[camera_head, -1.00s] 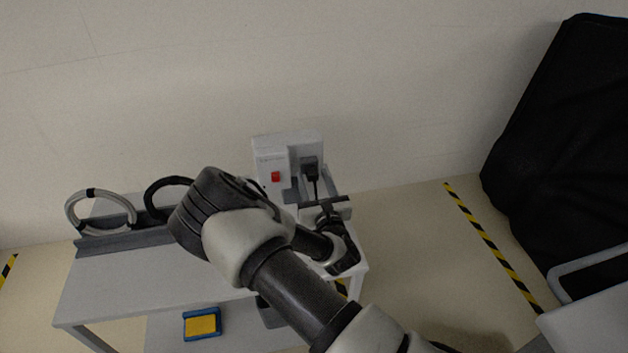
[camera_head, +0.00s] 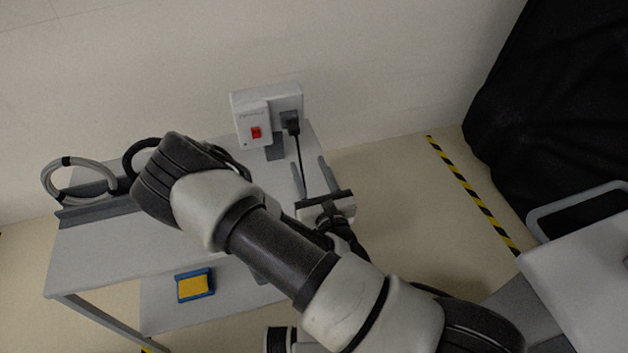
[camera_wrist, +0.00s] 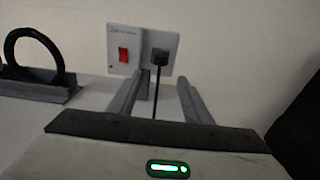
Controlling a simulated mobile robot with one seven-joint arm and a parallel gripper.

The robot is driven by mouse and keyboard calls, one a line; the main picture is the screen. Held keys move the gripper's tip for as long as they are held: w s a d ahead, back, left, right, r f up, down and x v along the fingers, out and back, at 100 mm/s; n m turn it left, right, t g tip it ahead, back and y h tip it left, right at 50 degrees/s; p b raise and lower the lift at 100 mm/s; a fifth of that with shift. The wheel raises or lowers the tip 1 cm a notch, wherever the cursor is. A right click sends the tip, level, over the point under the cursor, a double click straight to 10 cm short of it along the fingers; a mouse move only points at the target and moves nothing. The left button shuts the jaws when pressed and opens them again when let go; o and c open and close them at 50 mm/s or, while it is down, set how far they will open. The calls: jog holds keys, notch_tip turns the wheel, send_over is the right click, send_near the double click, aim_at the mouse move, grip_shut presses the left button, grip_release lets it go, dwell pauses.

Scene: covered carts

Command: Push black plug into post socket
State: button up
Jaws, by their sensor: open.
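The black plug (camera_head: 290,121) sits at the right half of the white post socket (camera_head: 268,103), with its black cable hanging down. In the wrist view the plug (camera_wrist: 160,56) lies against the socket face (camera_wrist: 143,42), beside a red switch; I see no gap between them, but its depth is hard to tell. My gripper (camera_head: 315,172) is open and empty, its two grey fingers pointing at the post from below and apart from the plug. In the wrist view its fingers (camera_wrist: 160,85) stand either side of the cable's line of sight.
The post stands at the back right of a grey cart top (camera_head: 100,245). Coiled cables (camera_head: 75,182) stand in a rack at the left. A blue and yellow item (camera_head: 195,286) lies on the lower shelf. A black covered shape (camera_head: 560,90) is at the right.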

jog(key=v, duration=0.3)
jog(key=shift+s+d, duration=0.1)
jog(key=shift+s, duration=0.2)
